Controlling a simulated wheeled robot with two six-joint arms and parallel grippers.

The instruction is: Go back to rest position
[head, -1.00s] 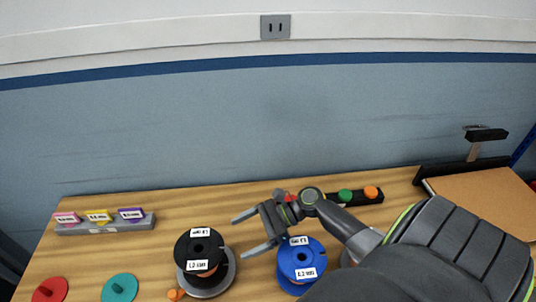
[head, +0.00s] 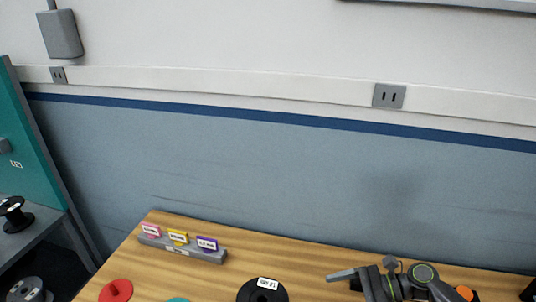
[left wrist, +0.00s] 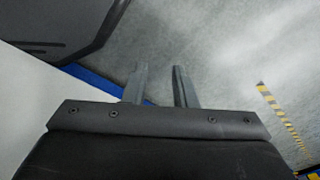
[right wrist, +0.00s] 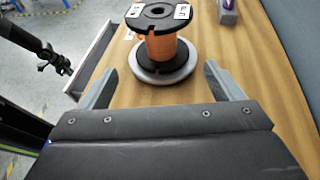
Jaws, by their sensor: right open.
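My right gripper (right wrist: 158,85) is open and empty in the right wrist view, its two fingers spread above the wooden table. Ahead of it, a black spool with orange wire (right wrist: 160,45) stands upright on a round grey base (right wrist: 162,70). The gripper is apart from the spool. In the head view my right gripper (head: 350,285) is at the lower right, partly cut off by the bottom edge. My left gripper (left wrist: 160,85) shows in the left wrist view with its fingers apart and nothing between them, over a grey floor. It is not in the head view.
The wooden table (head: 330,264) bears a grey holder with labelled tags (head: 182,248), a red disc (head: 116,290) and the top of a black spool (head: 262,290). A side table at far left holds another black spool (head: 15,214). The blue-grey wall (head: 280,180) stands behind.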

